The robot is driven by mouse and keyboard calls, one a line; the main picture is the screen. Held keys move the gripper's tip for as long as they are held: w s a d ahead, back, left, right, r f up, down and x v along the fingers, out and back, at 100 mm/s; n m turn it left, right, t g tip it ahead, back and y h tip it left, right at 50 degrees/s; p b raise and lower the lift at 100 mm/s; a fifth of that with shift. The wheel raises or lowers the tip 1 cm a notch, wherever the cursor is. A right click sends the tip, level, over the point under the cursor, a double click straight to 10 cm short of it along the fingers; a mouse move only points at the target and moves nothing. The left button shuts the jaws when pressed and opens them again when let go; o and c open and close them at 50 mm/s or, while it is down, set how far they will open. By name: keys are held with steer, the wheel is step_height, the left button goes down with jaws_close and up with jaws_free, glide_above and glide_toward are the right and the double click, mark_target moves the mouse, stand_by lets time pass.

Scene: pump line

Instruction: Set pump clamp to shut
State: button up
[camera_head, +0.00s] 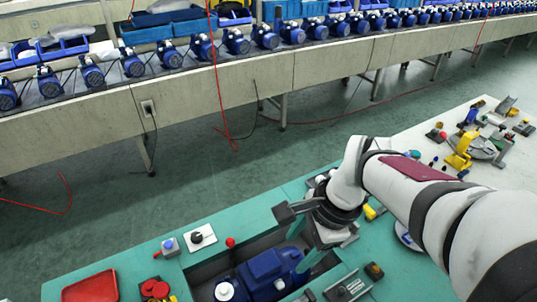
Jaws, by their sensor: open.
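A blue pump (268,270) with white caps sits in a dark recess of the green bench, at the bottom middle. A small red ball knob (230,242) stands at the recess's far edge, left of the pump; it may be the clamp's handle, but I cannot tell its position. My gripper (310,226) is open, above and right of the pump, with a dark finger reaching left. My gripper and wrist hide part of the bench behind them. No contact between my gripper and the knob shows.
A red tray (91,287), red round parts (155,289), a blue button box (169,247) and a white switch plate (199,237) lie left on the bench. Yellow fixtures (462,150) stand far right. A conveyor (215,98) with several pumps runs behind.

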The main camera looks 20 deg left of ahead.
mark_target(230, 240)
steer(key=w+a+f+m+y, duration=0.1)
steer(key=w+a+f+m, duration=0.55)
steer(key=w+a, duration=0.5)
steer(key=shift+n, duration=0.25)
steer(key=x, duration=0.5)
steer(key=s+a+x, duration=0.1)
steer(key=x, duration=0.4)
steer(key=s+x, duration=0.1)
steer(key=x, duration=0.5)
steer(key=shift+a+r, duration=0.15)
steer(key=shift+a, duration=0.1)
jaws_close()
